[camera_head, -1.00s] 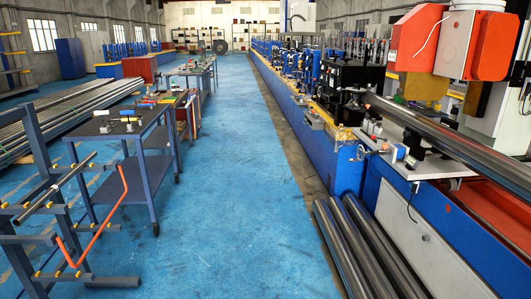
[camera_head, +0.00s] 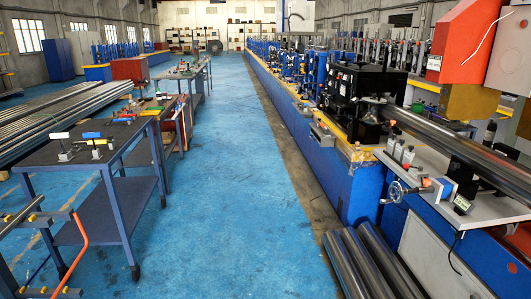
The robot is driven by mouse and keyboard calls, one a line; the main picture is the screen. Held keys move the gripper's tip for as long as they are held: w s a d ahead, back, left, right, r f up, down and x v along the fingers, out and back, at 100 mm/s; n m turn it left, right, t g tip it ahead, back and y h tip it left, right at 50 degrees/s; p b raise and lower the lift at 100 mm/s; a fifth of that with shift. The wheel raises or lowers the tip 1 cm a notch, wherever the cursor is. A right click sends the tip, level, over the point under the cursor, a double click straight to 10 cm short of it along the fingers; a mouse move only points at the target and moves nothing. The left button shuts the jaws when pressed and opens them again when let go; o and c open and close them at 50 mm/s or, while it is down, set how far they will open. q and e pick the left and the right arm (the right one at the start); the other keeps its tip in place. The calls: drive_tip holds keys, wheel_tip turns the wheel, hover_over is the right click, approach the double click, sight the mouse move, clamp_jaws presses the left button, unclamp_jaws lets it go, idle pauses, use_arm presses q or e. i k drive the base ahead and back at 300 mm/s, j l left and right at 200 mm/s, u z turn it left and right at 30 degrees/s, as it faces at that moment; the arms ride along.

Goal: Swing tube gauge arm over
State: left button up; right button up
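A long dark steel tube (camera_head: 455,143) runs out along the line at the right, above a pale bench plate (camera_head: 497,207). On that plate's near edge is a small device with a handwheel (camera_head: 396,192), a blue block (camera_head: 441,188) and a small dark digital readout (camera_head: 462,203) with a cable hanging below. These look like gauge parts beside the tube, but I cannot tell which piece is the swinging arm or how it is set. Neither of my grippers is in view.
A blue floor aisle (camera_head: 222,150) runs clear ahead. A dark work table (camera_head: 75,150) with small tools stands at the left, near a rack with an orange rod (camera_head: 79,235). Loose tubes (camera_head: 370,262) lie on the floor beside the blue machine base (camera_head: 352,192).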

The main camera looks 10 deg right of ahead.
sight(390, 49)
drive_tip(key=i, duration=1.45)
drive_tip(key=i+z, duration=0.25)
drive_tip(key=i, duration=0.4)
drive_tip(key=i+j+z, duration=0.25)
drive_tip(key=i, duration=0.45)
drive_tip(key=i+j+z, duration=0.1)
drive_tip(key=i+z, duration=0.25)
drive_tip(key=i+j+z, duration=0.15)
drive_tip(key=i+z, duration=0.15)
drive_tip(key=i+j+z, duration=0.35)
drive_tip(key=i+j, duration=0.2)
drive_tip(key=j, duration=0.2)
drive_tip(key=i+j, duration=0.2)
drive_tip(key=j, duration=0.25)
drive_tip(key=i+j, duration=0.2)
drive_tip(key=j, duration=0.2)
drive_tip(key=i+j, duration=0.2)
drive_tip(key=j, duration=0.2)
drive_tip(key=i+j+u, duration=0.1)
drive_tip(key=j, duration=0.35)
drive_tip(key=i+j, duration=0.5)
drive_tip(key=j, duration=0.3)
drive_tip(key=i+j, duration=0.2)
drive_tip(key=j, duration=0.2)
